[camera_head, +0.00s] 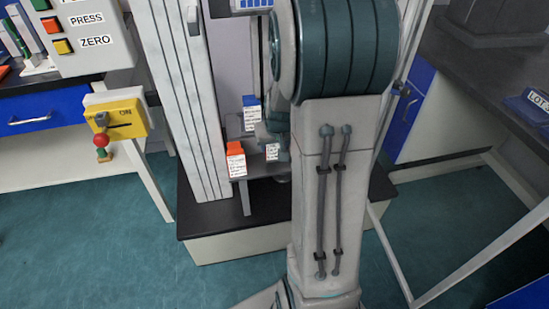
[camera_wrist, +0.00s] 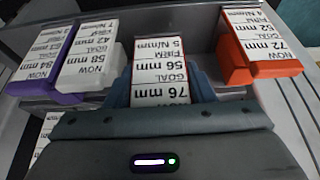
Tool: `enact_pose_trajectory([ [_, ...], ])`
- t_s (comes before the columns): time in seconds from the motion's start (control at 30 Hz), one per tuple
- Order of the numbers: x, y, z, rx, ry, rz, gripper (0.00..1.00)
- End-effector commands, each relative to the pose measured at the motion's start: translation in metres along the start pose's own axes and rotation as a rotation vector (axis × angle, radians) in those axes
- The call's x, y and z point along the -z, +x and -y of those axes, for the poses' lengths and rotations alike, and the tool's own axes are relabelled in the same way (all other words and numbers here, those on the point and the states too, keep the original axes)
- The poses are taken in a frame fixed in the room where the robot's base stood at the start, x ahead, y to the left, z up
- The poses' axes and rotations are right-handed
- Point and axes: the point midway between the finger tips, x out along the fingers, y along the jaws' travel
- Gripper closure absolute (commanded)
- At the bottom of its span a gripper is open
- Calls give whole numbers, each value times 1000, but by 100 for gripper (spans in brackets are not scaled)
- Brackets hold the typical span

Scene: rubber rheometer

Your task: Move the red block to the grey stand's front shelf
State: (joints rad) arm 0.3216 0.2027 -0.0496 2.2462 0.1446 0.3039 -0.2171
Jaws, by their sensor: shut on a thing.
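In the wrist view my gripper (camera_wrist: 160,94) is shut on a block with a white label reading 76 mm now, goal 56 mm, firm. Only a thin red edge of this red block (camera_wrist: 160,72) shows beside its label; the fingers cover its sides. It stands between an orange block (camera_wrist: 262,72) on the right and a white block (camera_wrist: 88,75) on the left. In the head view my arm hides most of the gripper. A grey stand (camera_head: 245,195) shows beside the arm; I cannot tell whether the held block touches a shelf.
A purple block (camera_wrist: 38,75) sits left of the white one. In the head view the orange block (camera_head: 236,163) and a blue block (camera_head: 250,102) stand close by. A tall pale column (camera_head: 180,90) rises to the left. A panel with buttons (camera_head: 80,40) is farther left.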

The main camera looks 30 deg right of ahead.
Motion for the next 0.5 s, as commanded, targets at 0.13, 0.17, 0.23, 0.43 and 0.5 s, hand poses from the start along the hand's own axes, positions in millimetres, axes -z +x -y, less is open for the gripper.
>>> enact_pose_trajectory([
  [0.13, -4, 10, 0, 0, -2, 2, 77],
  [0.17, -6, 13, 0, 0, -2, 2, 77],
  [0.23, -10, 23, 0, 1, -2, 3, 77],
  [0.43, -17, 42, 0, 0, 0, 0, 77],
  [0.5, -17, 41, 0, 0, -1, -1, 77],
])
